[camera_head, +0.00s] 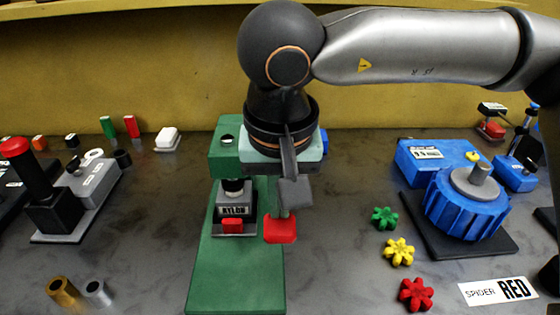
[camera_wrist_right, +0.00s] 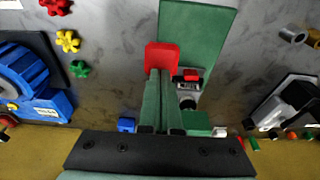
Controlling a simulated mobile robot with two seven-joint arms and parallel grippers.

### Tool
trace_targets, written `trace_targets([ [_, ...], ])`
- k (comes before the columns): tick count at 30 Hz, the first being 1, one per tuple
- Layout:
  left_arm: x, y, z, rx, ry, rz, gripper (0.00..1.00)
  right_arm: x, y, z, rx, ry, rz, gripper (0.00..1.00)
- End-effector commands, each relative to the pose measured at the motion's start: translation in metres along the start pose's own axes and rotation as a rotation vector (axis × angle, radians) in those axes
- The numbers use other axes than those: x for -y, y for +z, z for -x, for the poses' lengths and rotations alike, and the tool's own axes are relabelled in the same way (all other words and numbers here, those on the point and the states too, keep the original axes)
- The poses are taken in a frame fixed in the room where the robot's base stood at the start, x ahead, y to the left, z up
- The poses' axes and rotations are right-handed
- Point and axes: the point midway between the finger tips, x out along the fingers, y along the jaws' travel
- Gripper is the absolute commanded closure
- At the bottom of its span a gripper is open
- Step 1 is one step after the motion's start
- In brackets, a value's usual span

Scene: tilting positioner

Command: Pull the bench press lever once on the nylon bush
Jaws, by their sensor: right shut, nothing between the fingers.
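The green bench press (camera_head: 236,280) stands in the middle of the table, with its base toward the front. Under its head is a grey block with a NYLON label (camera_head: 233,210) and a small red part on its front; the bush itself is not clear to see. The red lever end (camera_head: 280,230) is right of the block, and shows in the wrist view (camera_wrist_right: 161,56). My right gripper (camera_head: 292,192) points down beside the press head, shut and empty. Its fingertips (camera_wrist_right: 160,74) are close to the red lever end; I cannot tell whether they touch. My left gripper is out of view.
A blue ribbed drum fixture (camera_head: 465,205), several star-shaped spiders (camera_head: 399,251) and a RED label card (camera_head: 498,291) are to the right. A black post with a red knob (camera_head: 15,148) and two metal bushes (camera_head: 62,291) are to the left.

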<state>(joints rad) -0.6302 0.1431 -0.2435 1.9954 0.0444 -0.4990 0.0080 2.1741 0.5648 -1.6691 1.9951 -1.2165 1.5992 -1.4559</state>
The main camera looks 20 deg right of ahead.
Motion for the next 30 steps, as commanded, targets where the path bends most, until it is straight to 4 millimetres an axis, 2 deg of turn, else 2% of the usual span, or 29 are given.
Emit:
trace_targets([
  [1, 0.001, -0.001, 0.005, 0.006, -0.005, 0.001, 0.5, 0.0, -0.001, 0.009, 0.003, 0.0, 0.001, 1.0],
  [6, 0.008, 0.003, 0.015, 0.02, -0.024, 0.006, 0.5, 0.0, -0.004, 0.026, 0.004, 0.0, 0.002, 1.0],
  [19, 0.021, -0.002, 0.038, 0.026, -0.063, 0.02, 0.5, 0.0, -0.013, 0.069, 0.004, 0.0, 0.003, 1.0],
  [30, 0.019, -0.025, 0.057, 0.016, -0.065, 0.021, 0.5, 0.001, -0.02, 0.104, 0.003, -0.001, 0.003, 1.0],
])
